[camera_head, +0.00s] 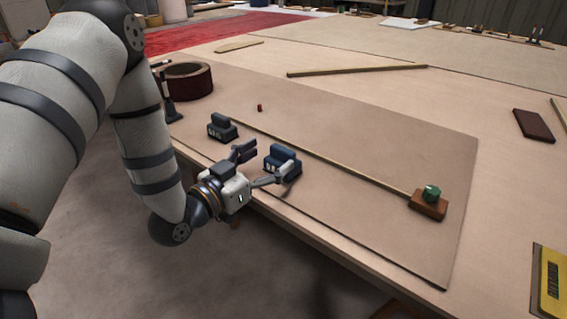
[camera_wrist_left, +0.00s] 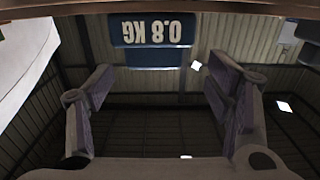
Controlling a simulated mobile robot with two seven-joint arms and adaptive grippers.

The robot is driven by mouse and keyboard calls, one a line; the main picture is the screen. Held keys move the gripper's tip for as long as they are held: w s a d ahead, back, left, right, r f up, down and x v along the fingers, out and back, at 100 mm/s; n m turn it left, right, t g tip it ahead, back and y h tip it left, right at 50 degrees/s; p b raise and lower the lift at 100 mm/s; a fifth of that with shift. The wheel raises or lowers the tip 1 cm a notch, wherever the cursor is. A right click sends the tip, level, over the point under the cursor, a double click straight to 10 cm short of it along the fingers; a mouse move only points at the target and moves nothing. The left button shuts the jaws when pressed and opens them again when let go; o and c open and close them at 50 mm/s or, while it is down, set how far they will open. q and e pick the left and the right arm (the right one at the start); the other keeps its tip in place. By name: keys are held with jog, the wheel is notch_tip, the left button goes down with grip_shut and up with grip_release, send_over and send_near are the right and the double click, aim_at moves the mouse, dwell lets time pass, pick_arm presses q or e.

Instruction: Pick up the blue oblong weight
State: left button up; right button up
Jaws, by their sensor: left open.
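The blue oblong weight (camera_head: 283,156) is a dark blue block with a raised grip on top. It stands on the tan board near the table's front edge. In the left wrist view, the weight (camera_wrist_left: 153,30) shows at the top with "0.8 KG" upside down on its face. My left gripper (camera_head: 268,163) is open and empty at the table's front edge, pointing at the weight. One finger is to the weight's left and the other is at its near right side; contact cannot be told. In the wrist view, the spread fingers (camera_wrist_left: 160,82) flank empty space below the weight.
A long thin stick (camera_head: 320,155) runs behind the blue weight to a wooden block (camera_head: 427,207) bearing a green faceted piece (camera_head: 431,193). A dark red ring (camera_head: 190,82) stands at the left. The board's right part is mostly clear.

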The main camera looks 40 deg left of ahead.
aim_at(279, 152)
pick_arm(q)
jog(key=w, duration=0.2)
jog(key=w+d, duration=0.1)
jog(key=w, duration=0.1)
jog(key=shift+w, duration=0.25)
jog(key=c, duration=1.5)
grip_shut()
jog(key=shift+r, duration=0.1)
